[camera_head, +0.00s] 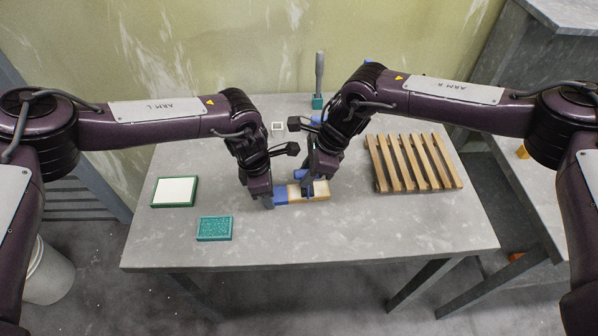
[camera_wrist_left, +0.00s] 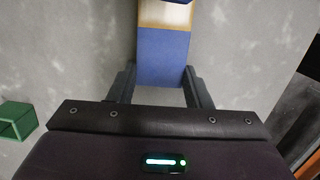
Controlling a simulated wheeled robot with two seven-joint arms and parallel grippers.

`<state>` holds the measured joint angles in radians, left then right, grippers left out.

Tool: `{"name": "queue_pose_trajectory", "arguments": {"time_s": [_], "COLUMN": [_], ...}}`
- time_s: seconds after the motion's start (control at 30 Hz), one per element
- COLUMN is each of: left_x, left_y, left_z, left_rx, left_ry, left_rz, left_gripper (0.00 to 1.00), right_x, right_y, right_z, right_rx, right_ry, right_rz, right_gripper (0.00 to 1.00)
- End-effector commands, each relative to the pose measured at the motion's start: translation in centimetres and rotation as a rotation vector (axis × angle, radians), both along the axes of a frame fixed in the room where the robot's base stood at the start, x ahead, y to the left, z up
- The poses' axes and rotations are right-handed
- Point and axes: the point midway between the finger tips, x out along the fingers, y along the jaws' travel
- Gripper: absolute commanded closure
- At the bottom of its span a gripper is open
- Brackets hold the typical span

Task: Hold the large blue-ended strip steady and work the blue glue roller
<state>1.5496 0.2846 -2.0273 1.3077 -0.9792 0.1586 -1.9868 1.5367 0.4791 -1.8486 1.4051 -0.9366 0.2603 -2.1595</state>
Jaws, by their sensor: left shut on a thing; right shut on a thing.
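The strip (camera_head: 321,189) lies near the middle of the grey table, with a light wooden body and a blue left end (camera_head: 281,196). My left gripper (camera_head: 268,200) is shut on this blue end; in the left wrist view the blue end (camera_wrist_left: 163,58) sits between its two fingers (camera_wrist_left: 160,90). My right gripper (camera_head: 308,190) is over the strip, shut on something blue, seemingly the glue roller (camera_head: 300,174). The roller is mostly hidden by the gripper, and I cannot tell whether it touches the strip. A blue edge also shows at the top of the left wrist view.
A slatted wooden rack (camera_head: 413,163) stands at the right. A green-rimmed white pad (camera_head: 175,191) and a teal block (camera_head: 214,229) lie at the left. A teal stand with a grey upright handle (camera_head: 319,75) is at the back. The table's front is clear.

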Motion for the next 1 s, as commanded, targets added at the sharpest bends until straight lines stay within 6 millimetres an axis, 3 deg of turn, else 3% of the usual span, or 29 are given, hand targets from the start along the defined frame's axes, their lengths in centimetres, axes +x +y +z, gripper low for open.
{"name": "queue_pose_trajectory", "arguments": {"time_s": [0.43, 0.8, 1.0], "left_x": [0.0, 0.0, 0.0], "left_y": [0.0, 0.0, 0.0], "left_z": [0.0, 0.0, 0.0], "left_rx": [0.000, 0.000, 0.000], "left_ry": [0.000, 0.000, 0.000], "left_rz": [0.000, 0.000, 0.000], "left_gripper": [0.92, 0.92, 0.92], "right_x": [0.1, 0.4, 0.4], "right_y": [-0.5, -2.9, -3.0], "right_z": [0.1, 0.0, 0.0], "right_rx": [0.002, 0.001, 0.001], "right_ry": [-0.002, -0.003, -0.003], "right_rz": [0.000, 0.000, 0.001], "right_gripper": [0.96, 0.96, 0.96]}}
